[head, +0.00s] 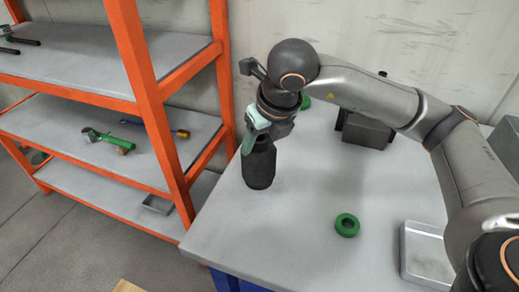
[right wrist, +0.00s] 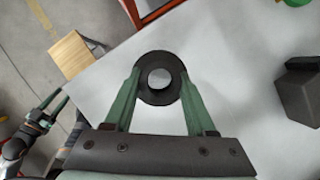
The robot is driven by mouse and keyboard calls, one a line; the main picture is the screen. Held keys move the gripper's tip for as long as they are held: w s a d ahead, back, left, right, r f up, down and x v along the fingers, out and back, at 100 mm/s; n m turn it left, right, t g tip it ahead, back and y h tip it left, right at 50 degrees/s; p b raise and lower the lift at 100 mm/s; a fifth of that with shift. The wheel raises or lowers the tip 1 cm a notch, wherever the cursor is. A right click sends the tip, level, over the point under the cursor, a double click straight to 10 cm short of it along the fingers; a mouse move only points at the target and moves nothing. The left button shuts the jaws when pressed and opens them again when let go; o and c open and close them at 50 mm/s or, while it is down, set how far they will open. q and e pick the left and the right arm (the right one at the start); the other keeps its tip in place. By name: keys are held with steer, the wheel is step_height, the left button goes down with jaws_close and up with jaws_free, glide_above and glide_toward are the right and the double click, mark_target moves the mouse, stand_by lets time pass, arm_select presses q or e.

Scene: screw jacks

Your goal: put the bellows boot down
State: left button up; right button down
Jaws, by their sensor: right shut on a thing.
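The bellows boot (head: 259,164) is a black, upright, bottle-like sleeve near the left edge of the grey table (head: 295,215). My right gripper (head: 257,135) comes from above and is shut on its upper part. In the right wrist view the boot (right wrist: 143,91) shows end-on as a black ring with a hole, between the green fingertips (right wrist: 158,82). Its lower end is at or just above the tabletop; I cannot tell whether it touches. My left gripper (right wrist: 55,103) shows only in the right wrist view, away from the table, with its fingers apart and empty.
A green ring (head: 347,225) lies on the table, with a metal tray (head: 428,257) at right. A dark block (head: 366,130) stands at the back, and a green part (head: 305,102) lies behind my wrist. An orange shelf (head: 153,100) with tools stands left. The table's middle is clear.

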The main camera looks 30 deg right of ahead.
steer(key=shift+f, duration=1.05)
steer(key=shift+f+b, duration=0.35)
steer(key=shift+b, duration=0.05)
steer(key=shift+c, duration=1.1)
jaws_free()
steer(key=shift+r, duration=0.15)
steer(key=shift+s+r+p, duration=0.1)
steer(key=shift+r+p, duration=0.35)
steer(key=shift+p, duration=0.05)
steer(key=v, duration=1.1)
steer(key=shift+r, duration=0.25)
steer(key=shift+s+a, duration=0.1)
